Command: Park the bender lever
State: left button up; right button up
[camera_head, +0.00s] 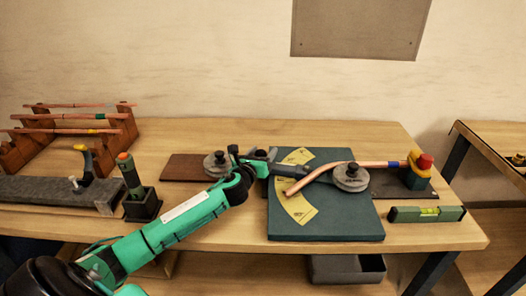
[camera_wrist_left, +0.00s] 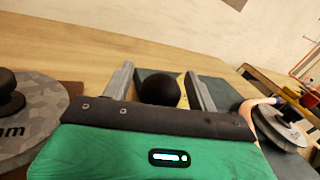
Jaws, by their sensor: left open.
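The bender (camera_head: 351,178) stands on a dark green board (camera_head: 340,225), with a grey disc topped by a black knob. Its dark lever (camera_head: 300,172) points left from the disc toward my left gripper (camera_head: 268,156). A copper tube (camera_head: 316,176) passes the disc, its near end bent down to the left. In the left wrist view my left gripper (camera_wrist_left: 160,75) is open, and a round black knob (camera_wrist_left: 160,88) sits between its fingers. The fingers look apart from the knob. The bender disc also shows at the right of that view (camera_wrist_left: 283,122). My right gripper is in neither view.
A second grey disc (camera_head: 216,164) on a brown plate stands left of my gripper. A red-and-yellow block (camera_head: 418,170) and a green level (camera_head: 427,214) are at right. A wooden tube rack (camera_head: 125,125) and a tool in a black holder (camera_head: 141,205) are at left.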

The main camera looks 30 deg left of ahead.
pick_arm(q)
jog(key=shift+w, duration=0.3)
jog(key=shift+c, duration=0.7)
grip_shut()
jog(key=shift+w+a, duration=0.1)
